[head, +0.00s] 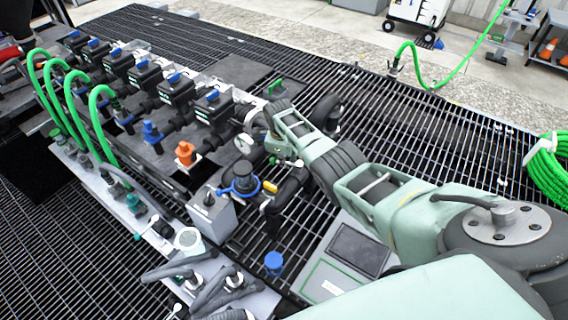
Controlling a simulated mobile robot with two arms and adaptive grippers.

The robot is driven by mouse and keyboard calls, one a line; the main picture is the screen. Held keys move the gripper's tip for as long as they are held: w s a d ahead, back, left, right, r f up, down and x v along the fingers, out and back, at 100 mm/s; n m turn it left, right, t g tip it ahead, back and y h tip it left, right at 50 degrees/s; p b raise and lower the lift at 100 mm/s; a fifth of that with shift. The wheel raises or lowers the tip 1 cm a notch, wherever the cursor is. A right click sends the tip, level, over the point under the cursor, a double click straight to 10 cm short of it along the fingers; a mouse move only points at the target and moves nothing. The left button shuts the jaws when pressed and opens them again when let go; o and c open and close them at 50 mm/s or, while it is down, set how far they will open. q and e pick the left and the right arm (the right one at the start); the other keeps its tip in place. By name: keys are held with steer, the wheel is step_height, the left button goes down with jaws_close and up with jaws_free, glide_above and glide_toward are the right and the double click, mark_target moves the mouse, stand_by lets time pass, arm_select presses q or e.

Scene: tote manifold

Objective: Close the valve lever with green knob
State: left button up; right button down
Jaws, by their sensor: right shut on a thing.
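My right arm reaches in from the right, and its gripper (284,155) is low over the manifold's near right end, among dark pipes. It is shut on a small piece there, partly hidden by my wrist and fingers. A small green-tipped lever (298,163) shows right at the fingers; the rest of its valve is covered, so its exact angle cannot be told. A separate green handle (275,88) stands behind, apart from the fingers. My left gripper is not in view.
An orange valve (185,153) and several black actuators run left. Grey hoses (215,290) lie in front. Open grating (440,140) is at right.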

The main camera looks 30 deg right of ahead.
steer(key=m+b, duration=0.1)
steer(key=w+d+m+b, duration=0.1)
steer(key=m+b, duration=0.1)
steer(key=shift+w+d+r+h, duration=0.2)
steer(key=shift+w+h, duration=0.05)
steer(key=shift+h, duration=0.05)
steer(key=shift+w+d+r+m, duration=0.1)
steer(key=shift+d+r+m, duration=0.1)
steer(key=shift+m, duration=0.1)
stand_by(0.8)
steer(key=c, duration=2)
jaws_free()
steer(key=shift+f, duration=0.1)
steer(key=shift+o, duration=0.9)
steer(key=shift+f+g, duration=0.2)
steer(key=shift+g, duration=0.1)
steer(key=shift+s+a, duration=0.15)
steer(key=shift+s, duration=0.05)
steer(key=v, duration=1.2)
